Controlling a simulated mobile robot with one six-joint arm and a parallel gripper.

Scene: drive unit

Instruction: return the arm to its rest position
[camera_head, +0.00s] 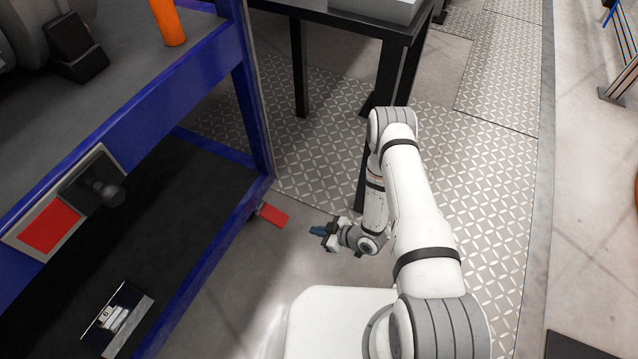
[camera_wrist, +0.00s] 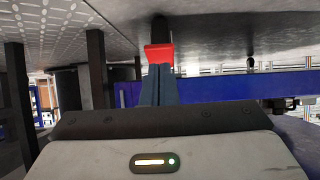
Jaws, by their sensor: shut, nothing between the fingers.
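My arm (camera_head: 415,200) is white with grey joints and is bent, with its wrist hanging low at the middle of the head view. My gripper (camera_head: 317,231) points left there, above the grey floor and apart from the blue-framed cart. In the wrist view my gripper (camera_wrist: 159,75) shows its blue fingers together, with nothing between them. A red piece (camera_wrist: 159,53) appears just beyond the fingertips in that view. In the head view a red piece (camera_head: 273,215) sits low at the cart's corner, left of my gripper.
The blue-framed cart (camera_head: 190,85) fills the left side, with an orange cylinder (camera_head: 168,22) on top and a black lower shelf (camera_head: 150,210). A black table (camera_head: 340,22) stands behind my arm, its leg close to my wrist. Patterned floor (camera_head: 490,150) is open to the right.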

